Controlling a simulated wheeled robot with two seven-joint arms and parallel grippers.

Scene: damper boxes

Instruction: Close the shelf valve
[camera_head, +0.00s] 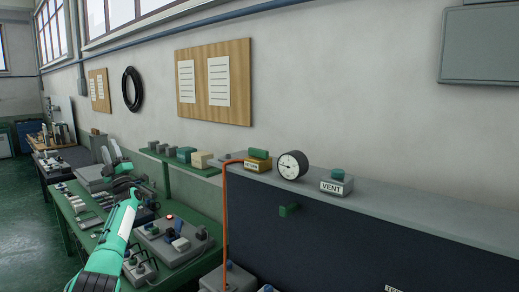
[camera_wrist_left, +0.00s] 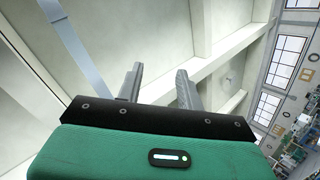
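A small green handle (camera_head: 289,210) sticks out from the dark panel below. I cannot tell which of these is the shelf valve. My left gripper (camera_wrist_left: 160,84) is open and empty, fingers apart, pointing up at the ceiling. In the head view my left arm is raised over the bench, away from the ledge.
An orange pipe (camera_head: 226,225) runs down beside the dark panel (camera_head: 330,240). A green bench (camera_head: 180,263) at left holds several control boxes and tools. Several small blocks stand on a narrow shelf (camera_head: 165,157) behind it.

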